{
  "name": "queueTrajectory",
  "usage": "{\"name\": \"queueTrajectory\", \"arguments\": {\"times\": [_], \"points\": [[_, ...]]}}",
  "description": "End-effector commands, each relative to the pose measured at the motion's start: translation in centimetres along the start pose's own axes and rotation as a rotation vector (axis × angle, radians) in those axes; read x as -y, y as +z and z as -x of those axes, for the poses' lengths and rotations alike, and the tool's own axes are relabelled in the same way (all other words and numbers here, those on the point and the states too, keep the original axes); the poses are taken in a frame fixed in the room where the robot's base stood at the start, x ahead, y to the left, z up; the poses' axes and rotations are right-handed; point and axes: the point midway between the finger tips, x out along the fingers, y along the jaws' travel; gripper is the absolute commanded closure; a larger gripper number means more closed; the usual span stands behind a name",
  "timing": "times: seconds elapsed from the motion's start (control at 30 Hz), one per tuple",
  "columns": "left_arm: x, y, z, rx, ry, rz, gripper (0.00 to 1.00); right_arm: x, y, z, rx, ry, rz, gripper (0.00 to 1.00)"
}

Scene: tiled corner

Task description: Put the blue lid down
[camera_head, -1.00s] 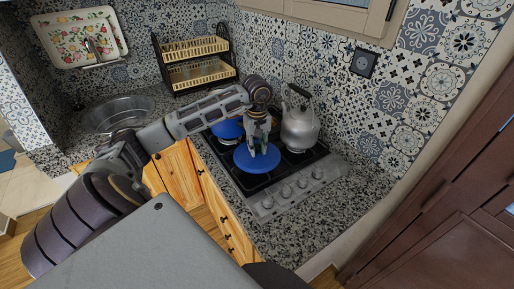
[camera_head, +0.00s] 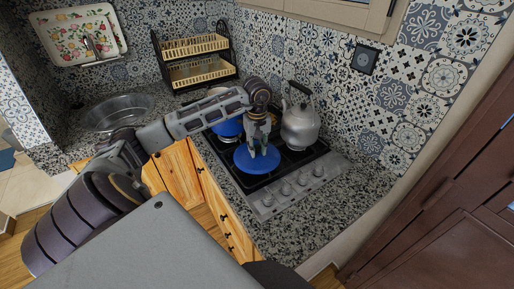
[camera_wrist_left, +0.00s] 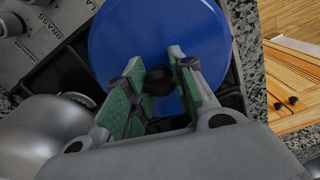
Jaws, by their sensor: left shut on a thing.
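The blue lid (camera_head: 249,162) is a round disc with a dark knob over the front part of the black stove (camera_head: 291,165). My left gripper (camera_head: 258,151) is above it with its fingers pointing down. In the left wrist view the fingers (camera_wrist_left: 158,82) are around the dark knob, shut on it, and the blue lid (camera_wrist_left: 120,40) spreads out beyond them. I cannot tell whether the lid touches the stove or hangs just above it. My right gripper is not in view.
A silver kettle (camera_head: 300,122) stands on the stove just right of my gripper. A blue pot (camera_head: 228,128) is behind the lid, partly hidden by my arm. Stove knobs (camera_head: 285,191) line the front edge. Speckled counter (camera_head: 330,205) at the right is clear.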

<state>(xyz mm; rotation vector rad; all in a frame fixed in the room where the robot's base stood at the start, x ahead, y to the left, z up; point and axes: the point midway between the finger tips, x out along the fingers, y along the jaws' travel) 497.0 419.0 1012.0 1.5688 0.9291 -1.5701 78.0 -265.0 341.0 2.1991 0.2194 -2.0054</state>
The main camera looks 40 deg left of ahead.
Motion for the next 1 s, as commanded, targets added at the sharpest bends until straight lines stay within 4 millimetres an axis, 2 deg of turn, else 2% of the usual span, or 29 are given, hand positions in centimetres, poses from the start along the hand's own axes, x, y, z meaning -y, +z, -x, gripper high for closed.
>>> {"name": "queueTrajectory", "arguments": {"times": [0.13, 0.17, 0.3, 0.73, 1.0], "points": [[-0.02, -0.02, -0.26, 0.000, 0.001, 0.000, 1.00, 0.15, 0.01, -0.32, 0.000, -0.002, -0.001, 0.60], [-0.02, 0.00, -0.23, 0.000, 0.001, 0.000, 0.71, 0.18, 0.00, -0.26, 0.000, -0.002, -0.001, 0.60], [-0.01, 0.00, -0.19, 0.000, 0.001, 0.000, 0.53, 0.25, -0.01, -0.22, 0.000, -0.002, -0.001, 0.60], [0.00, 0.01, -0.11, 0.000, 0.000, 0.000, 0.53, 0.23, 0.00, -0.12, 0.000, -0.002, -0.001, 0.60], [0.01, 0.02, 0.63, 0.001, 0.000, 0.000, 0.53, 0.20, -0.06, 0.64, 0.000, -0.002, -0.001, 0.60]]}}
